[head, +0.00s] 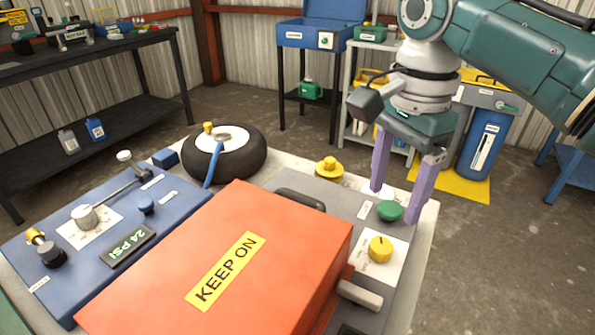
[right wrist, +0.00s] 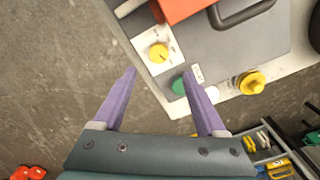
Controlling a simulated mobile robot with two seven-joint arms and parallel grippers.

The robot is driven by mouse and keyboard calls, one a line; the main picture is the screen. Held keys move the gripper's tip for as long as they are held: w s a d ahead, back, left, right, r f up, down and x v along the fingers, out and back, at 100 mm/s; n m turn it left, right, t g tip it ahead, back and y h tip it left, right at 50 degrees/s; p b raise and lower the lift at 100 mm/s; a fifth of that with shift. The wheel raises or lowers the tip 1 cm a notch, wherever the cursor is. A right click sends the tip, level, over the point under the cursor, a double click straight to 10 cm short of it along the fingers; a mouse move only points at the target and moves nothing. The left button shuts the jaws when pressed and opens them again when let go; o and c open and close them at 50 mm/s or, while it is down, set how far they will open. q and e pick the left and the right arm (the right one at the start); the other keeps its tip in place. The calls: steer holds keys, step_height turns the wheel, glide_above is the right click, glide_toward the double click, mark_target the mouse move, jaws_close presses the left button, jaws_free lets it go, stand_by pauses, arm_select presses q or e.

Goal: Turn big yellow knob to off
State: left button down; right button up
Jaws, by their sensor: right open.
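A yellow knob (head: 380,249) sits on a white marked plate at the near right of the grey panel; it also shows in the right wrist view (right wrist: 158,53). A second yellow knob (head: 329,168) on a round yellow base sits farther back, also in the right wrist view (right wrist: 251,83). I cannot read the plate's markings. A green knob (head: 389,210) lies between them. My right gripper (head: 396,205) is open and empty, its lilac fingers pointing down over the green knob's area. In the right wrist view the fingertips (right wrist: 159,73) stay short of the plate's yellow knob. My left gripper is not in view.
An orange-red box (head: 280,215) labelled KEEP ON stands beside the plate, with a grey handle (head: 360,294) near it. A blue panel (head: 190,205) with a gauge reading 24 PSI and a wheel (head: 255,152) lie left.

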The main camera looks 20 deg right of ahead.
mark_target(381, 245)
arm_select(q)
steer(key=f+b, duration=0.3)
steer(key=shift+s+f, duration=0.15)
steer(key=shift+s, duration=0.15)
arm_select(e)
step_height(381, 245, down, 10)
steer(key=shift+s+r, duration=0.1)
steer(key=shift+c, duration=0.2)
jaws_close()
